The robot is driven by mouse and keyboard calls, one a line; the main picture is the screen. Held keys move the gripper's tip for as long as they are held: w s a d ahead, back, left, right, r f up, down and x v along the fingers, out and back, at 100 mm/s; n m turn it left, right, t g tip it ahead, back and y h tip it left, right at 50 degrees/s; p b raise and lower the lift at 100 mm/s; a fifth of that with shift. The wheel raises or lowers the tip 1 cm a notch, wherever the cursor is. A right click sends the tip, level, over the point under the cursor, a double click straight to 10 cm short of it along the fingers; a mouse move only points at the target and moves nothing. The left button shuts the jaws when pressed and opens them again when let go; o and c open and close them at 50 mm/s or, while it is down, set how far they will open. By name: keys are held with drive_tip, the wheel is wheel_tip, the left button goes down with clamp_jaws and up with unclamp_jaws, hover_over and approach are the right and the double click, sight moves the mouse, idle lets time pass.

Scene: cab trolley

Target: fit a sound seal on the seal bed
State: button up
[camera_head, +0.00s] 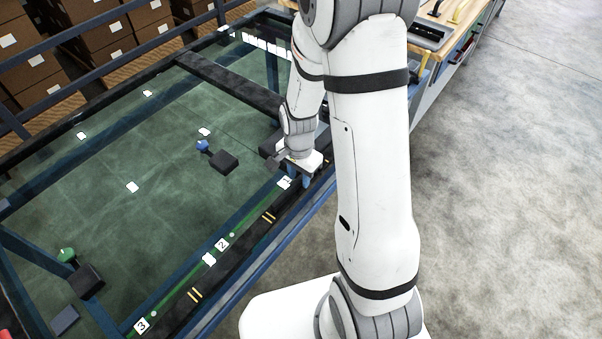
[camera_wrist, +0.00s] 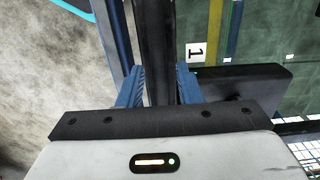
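My gripper (camera_head: 299,183) points down at the front edge of the green-topped trolley, near its upper right part. In the wrist view its two blue fingers (camera_wrist: 160,85) stand apart on either side of a long black strip (camera_wrist: 155,45). I cannot tell whether they grip the strip or only straddle it. A black band (camera_head: 215,278) runs along the trolley's front edge beside a green line with numbered labels. I cannot tell for certain which part is the seal bed. No separate seal is clearly recognisable.
Label 1 (camera_wrist: 195,52) lies beside the fingers. A black block (camera_wrist: 240,82) is close on their right. Another block with a blue knob (camera_head: 224,161) lies on the green panel (camera_head: 130,215). Blue rails (camera_head: 265,240) edge the trolley. Cartons (camera_head: 100,45) stand behind; floor at right is clear.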

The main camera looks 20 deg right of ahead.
sight(299, 177)
drive_tip(key=shift+o, duration=0.8)
wheel_tip(299, 177, up, 7)
drive_tip(key=shift+f, duration=0.1)
drive_tip(key=shift+s+r, duration=0.1)
drive_tip(key=shift+r, duration=0.65)
drive_tip(key=s+r+n+t, duration=0.2)
drive_tip(key=s+r+n, duration=0.8)
drive_tip(key=s+r, duration=0.4)
drive_tip(key=shift+d+r+n+t, duration=0.2)
drive_tip(key=shift+d+n+t, duration=0.2)
drive_tip(key=shift+a, duration=0.1)
drive_tip(key=shift+c, duration=0.5)
